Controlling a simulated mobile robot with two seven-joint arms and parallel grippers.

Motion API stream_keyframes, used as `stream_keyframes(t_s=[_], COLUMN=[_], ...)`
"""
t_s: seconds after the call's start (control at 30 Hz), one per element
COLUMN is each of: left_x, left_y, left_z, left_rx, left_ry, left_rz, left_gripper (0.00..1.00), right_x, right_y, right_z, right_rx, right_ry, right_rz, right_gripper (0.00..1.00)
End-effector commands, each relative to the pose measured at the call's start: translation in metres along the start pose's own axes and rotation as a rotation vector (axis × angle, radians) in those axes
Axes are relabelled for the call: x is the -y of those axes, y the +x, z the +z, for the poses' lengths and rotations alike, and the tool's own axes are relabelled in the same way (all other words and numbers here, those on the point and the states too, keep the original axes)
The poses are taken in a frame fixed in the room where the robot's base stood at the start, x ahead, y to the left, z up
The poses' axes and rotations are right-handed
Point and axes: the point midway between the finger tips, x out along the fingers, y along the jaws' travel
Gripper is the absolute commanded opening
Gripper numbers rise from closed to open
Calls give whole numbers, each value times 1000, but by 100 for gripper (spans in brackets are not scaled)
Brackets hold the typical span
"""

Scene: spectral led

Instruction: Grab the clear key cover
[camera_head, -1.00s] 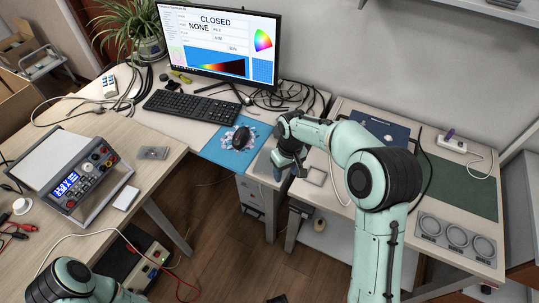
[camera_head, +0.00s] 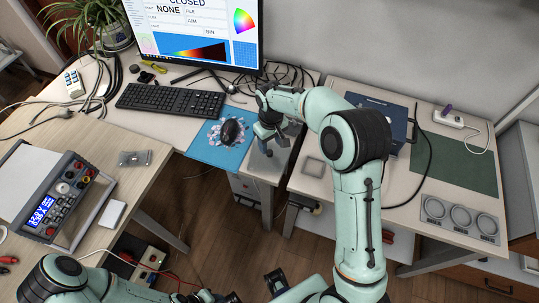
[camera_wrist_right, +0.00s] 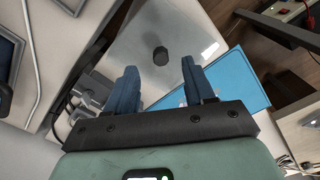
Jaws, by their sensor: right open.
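My right gripper (camera_head: 268,140) is over the desk end right of the blue mat. In the right wrist view it is open (camera_wrist_right: 160,72), its two dark blue fingers apart with nothing between them. Beyond the fingertips is a smooth grey, glossy panel with a black knob (camera_wrist_right: 160,55); I cannot tell if it is the clear key cover. A small see-through flat item (camera_head: 135,158) lies on the wooden desk at left and could also be it. My left arm (camera_head: 60,280) shows at bottom left; its jaws are not clear.
A black mouse (camera_head: 232,131) sits on the blue mat (camera_head: 208,150), with the keyboard (camera_head: 170,102) and monitor (camera_head: 195,25) behind. A power supply (camera_head: 55,198) stands at left. Cables lie behind the gripper.

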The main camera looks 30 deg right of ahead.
Motion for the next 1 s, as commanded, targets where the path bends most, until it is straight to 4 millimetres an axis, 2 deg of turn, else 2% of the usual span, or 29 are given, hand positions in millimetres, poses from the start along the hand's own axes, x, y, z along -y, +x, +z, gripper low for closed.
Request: stream_keyframes(t_s=[0.33, 0.63, 0.67, 0.8, 0.83, 1.0], left_x=[-1, -1, -1, -1, -1, -1], left_y=[-1, -1, -1, -1, -1, -1], left_z=[0, 0, 0, 0, 0, 0], left_rx=[-1, -1, -1, -1, -1, -1], left_ry=[0, 0, 0, 0, 0, 0], left_rz=[0, 0, 0, 0, 0, 0], left_gripper=[43, 43, 43, 43, 43, 43], right_x=[0, 0, 0, 0, 0, 0], right_y=[46, 51, 51, 51, 51, 51], right_z=[-5, -5, -5, -5, -5, -5], right_rx=[3, 0, 0, 0, 0, 0], right_ry=[1, 1, 1, 1, 1, 0], right_rz=[0, 0, 0, 0, 0, 0], right_gripper=[53, 53, 50, 4, 0, 0])
